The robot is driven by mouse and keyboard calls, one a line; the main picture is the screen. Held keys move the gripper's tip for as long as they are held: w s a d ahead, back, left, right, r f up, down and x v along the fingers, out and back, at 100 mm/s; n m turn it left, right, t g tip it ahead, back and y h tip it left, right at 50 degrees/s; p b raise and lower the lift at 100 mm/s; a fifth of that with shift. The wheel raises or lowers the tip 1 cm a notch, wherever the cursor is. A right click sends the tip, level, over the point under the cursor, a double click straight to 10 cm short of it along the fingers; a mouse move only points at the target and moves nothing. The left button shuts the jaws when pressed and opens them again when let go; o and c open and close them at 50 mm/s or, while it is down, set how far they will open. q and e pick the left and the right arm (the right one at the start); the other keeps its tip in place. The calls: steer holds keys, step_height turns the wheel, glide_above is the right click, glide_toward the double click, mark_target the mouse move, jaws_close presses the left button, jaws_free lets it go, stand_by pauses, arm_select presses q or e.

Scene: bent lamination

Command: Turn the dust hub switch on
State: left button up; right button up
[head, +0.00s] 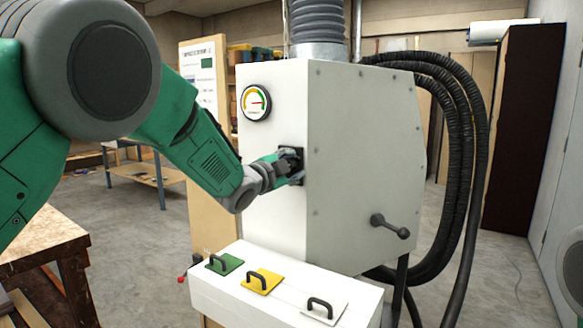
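The dust hub (360,150) is a large pale cabinet with a grey hose on top. A black switch plate (301,156) sits on its front left face, below a round gauge (255,102). My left gripper (291,168) is at this plate, its fingers over or against it. The fingers cover most of the plate, so the switch's position is hidden. The fingers are too small and overlapped to show whether they are open or shut. My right gripper is out of view; only a piece of my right arm shows at the right edge.
A white box (232,291) below the hub carries green (228,264), yellow (271,279) and white (333,314) handled plates. A dark lever (391,226) sticks out of the hub's right side. Black hoses (478,150) hang at right. A wooden table (45,236) stands at lower left.

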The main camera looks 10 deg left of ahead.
arm_select(q)
steer(key=v, duration=1.1)
steer(key=shift+s, duration=0.35)
steer(key=shift+a+f, duration=0.15)
steer(key=s+a+f+n+g+y, duration=0.1)
steer(key=s+a+f+n+g, duration=0.2)
steer(key=f, duration=0.8)
steer(key=s+a+f+n+g+y, duration=0.1)
steer(key=s+f+n+g+y, duration=0.15)
steer(key=s+f, duration=0.55)
steer(key=s+a+f+n+g+y, duration=0.1)
steer(key=s+a+f+n+g, duration=0.15)
steer(key=f, duration=1.05)
steer(key=s+a+f+n+g, duration=0.1)
steer(key=s+f, duration=0.4)
steer(key=s, duration=0.5)
steer(key=s+a+f+n+g+y, duration=0.1)
steer(key=s+f+n+g, duration=0.3)
steer(key=s, duration=0.7)
steer(key=s+a+f+n+g+y, duration=0.1)
steer(key=s+f+n+g, duration=0.1)
steer(key=s+f, duration=0.5)
steer(key=s+g, duration=0.1)
steer(key=s, duration=0.2)
steer(key=shift+s+f+n, duration=0.25)
steer(key=shift+f+n, duration=0.05)
steer(key=shift+n, duration=0.1)
